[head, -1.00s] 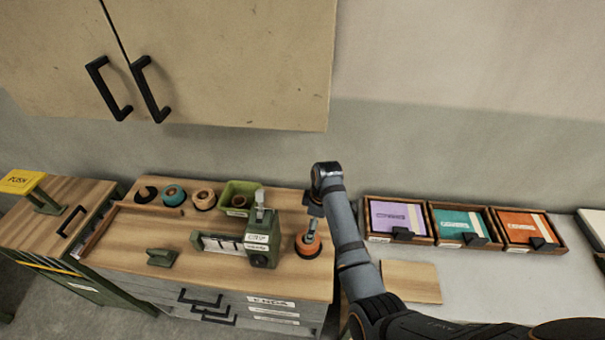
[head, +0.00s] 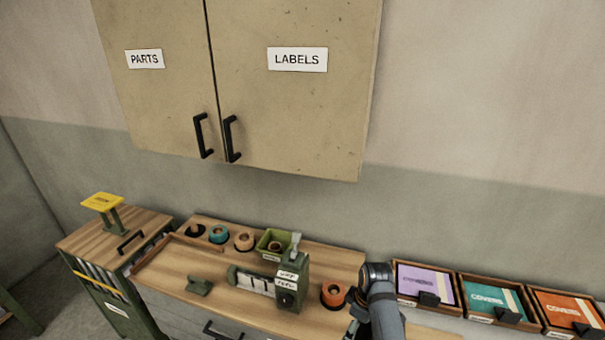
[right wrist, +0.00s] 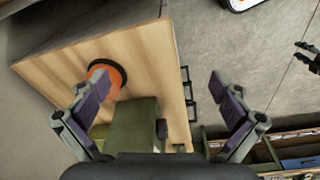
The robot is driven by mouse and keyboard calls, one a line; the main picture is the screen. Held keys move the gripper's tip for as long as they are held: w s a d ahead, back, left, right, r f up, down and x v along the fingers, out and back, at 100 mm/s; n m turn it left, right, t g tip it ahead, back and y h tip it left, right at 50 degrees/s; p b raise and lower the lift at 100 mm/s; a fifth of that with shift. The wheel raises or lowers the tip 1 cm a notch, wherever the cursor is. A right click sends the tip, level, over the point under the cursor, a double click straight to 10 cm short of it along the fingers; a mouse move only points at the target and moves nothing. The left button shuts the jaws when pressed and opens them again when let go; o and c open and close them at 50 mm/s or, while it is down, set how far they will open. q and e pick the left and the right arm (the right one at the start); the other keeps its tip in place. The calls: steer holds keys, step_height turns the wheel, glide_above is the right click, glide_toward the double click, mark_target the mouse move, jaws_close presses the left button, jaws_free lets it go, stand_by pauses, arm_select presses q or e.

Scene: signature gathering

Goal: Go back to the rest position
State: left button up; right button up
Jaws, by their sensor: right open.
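My right gripper shows in the right wrist view (right wrist: 163,105) with its two fingers spread wide and nothing between them. Below it in that view are the wooden worktop (right wrist: 140,50), an orange roll (right wrist: 106,74) on a dark base and part of the green device (right wrist: 135,125). In the head view my right arm comes up at the lower right, beside the orange roll (head: 335,292); its gripper is mostly hidden or cut off at the bottom edge. My left gripper is in no view.
The green device (head: 290,285) stands on the worktop (head: 225,272). Several rolls and a green bin (head: 268,241) line its back. Trays of purple (head: 423,281), teal and orange covers stand at right. A cabinet (head: 270,110) hangs above; a yellow-topped stand (head: 102,201) is at left.

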steer(key=s+d+r+m+t+h, duration=0.1)
steer(key=s+d+r+m, duration=0.2)
steer(key=s, duration=0.4)
steer(key=s+d+r+m+t, duration=0.1)
steer(key=s+d+m, duration=0.25)
steer(key=s, duration=0.25)
steer(key=s+d+r+m+t+h, duration=0.1)
steer(key=s+d+r+m, duration=0.2)
steer(key=s, duration=0.4)
step_height(320, 180, down, 37)
steer(key=s+d+m+g+b, duration=0.2)
steer(key=d+b, duration=0.1)
steer(key=b, duration=0.5)
arm_select(q)
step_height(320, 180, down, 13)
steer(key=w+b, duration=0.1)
steer(key=b, duration=0.4)
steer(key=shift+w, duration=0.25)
arm_select(e)
steer(key=s+f, duration=1.8)
steer(key=f, duration=0.2)
steer(key=shift+s+d+f+g, duration=0.15)
steer(key=shift+d+f+g, duration=0.2)
steer(key=shift+d+g, duration=0.1)
